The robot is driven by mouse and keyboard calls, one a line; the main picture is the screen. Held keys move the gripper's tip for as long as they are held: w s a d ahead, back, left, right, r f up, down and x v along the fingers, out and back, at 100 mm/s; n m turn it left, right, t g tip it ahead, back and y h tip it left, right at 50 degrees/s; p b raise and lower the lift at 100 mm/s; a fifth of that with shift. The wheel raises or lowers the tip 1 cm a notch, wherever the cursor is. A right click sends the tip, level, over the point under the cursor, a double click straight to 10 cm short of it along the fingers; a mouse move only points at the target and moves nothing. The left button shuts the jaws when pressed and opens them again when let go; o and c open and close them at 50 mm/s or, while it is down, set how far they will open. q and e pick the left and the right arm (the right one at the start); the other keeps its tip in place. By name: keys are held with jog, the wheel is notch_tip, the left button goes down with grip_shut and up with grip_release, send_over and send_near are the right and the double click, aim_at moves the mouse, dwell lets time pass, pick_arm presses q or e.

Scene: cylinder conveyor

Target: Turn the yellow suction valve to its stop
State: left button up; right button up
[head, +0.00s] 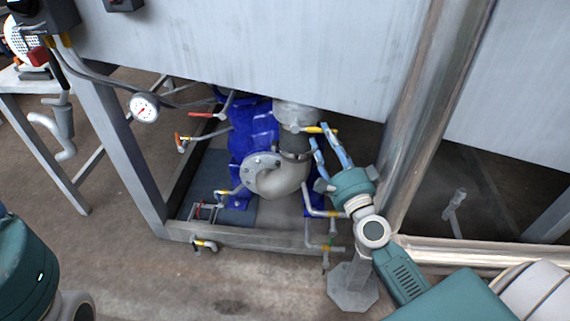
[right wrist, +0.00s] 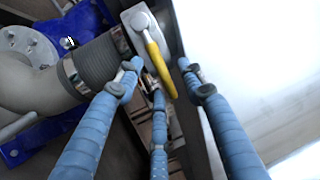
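The yellow valve handle (head: 316,130) sits at the pump's upper right, just under the grey panel. In the right wrist view the yellow handle (right wrist: 158,68) is a slim bar running down from a grey hub. My right gripper (head: 321,138) reaches up to it from the lower right. In the right wrist view the blue fingers of the right gripper (right wrist: 160,76) are apart. One is left of the handle, one right, and a third is below. I see no clear contact with the handle. My left gripper is out of view; only part of my left arm shows.
A blue pump (head: 252,135) with a beige pipe elbow (head: 282,180) stands left of the handle. The grey panel (head: 260,45) hangs close above. A metal post (head: 425,110) stands to the right. Red-handled valves (head: 202,115) and a gauge (head: 144,107) lie further left.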

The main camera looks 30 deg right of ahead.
jog(key=f+b+v, duration=0.1)
jog(key=b+v, duration=0.1)
jog(key=v, duration=0.5)
jog(key=s+a+r+n+t+y+b, duration=0.3)
jog(key=a+r+n, duration=0.3)
jog(key=a+n, duration=0.2)
jog(key=s+a+r+n+t+y+b, duration=0.2)
jog(key=s+a+r+n+y+b, duration=0.1)
jog(key=a+n, duration=0.6)
notch_tip(320, 180, up, 3)
jog(key=shift+s+a+r+t+y+b, duration=0.1)
jog(key=shift+s+a+t+y+b, duration=0.35)
jog(key=shift+s, duration=0.55)
